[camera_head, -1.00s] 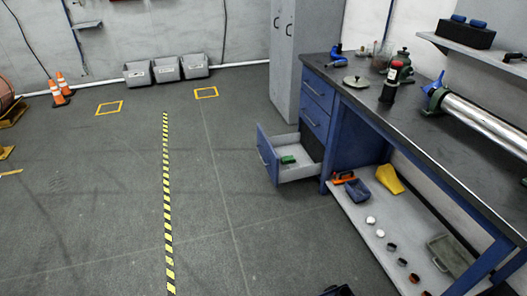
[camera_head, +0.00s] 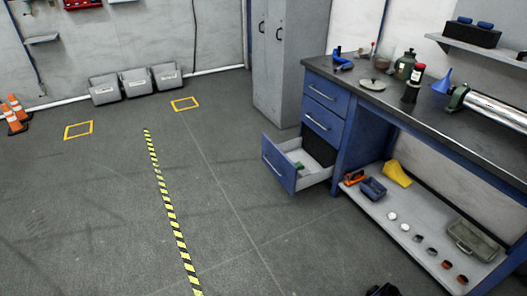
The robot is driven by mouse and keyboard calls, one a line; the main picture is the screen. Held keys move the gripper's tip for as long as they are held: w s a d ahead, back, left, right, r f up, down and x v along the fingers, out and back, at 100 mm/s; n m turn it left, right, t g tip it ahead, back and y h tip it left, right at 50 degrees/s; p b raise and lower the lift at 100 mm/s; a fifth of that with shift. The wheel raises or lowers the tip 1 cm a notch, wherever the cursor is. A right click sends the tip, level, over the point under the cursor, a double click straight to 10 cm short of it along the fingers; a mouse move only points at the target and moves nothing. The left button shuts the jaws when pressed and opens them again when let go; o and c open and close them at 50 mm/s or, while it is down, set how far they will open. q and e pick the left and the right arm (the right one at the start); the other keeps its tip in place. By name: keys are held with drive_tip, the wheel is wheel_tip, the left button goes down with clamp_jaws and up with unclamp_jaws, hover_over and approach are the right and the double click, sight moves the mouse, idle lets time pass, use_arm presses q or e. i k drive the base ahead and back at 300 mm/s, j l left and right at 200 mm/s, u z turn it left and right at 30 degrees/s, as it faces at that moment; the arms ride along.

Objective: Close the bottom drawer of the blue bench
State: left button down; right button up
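The blue bench (camera_head: 359,128) stands at the right with a dark top and a column of blue drawers at its left end. Its bottom drawer (camera_head: 279,165) is pulled out to the left, over the floor. It has a blue front with a pale handle, and a small green item (camera_head: 298,166) lies inside. The two drawers above it are shut. A small dark piece, probably my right gripper (camera_head: 383,290), shows at the bottom edge, well below and apart from the drawer; its fingers cannot be made out. My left gripper is out of view.
A bench shelf (camera_head: 375,212) at lower right holds a yellow piece, a blue bin and several small parts. A grey cabinet (camera_head: 290,60) stands behind the drawers. Grey bins (camera_head: 137,82) line the back wall. The floor (camera_head: 220,225) before the drawer is clear.

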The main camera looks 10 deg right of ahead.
sight(280, 159)
drive_tip(key=i+j+z, duration=0.3)
drive_tip(key=i+j, duration=1.05)
drive_tip(key=i, duration=0.1)
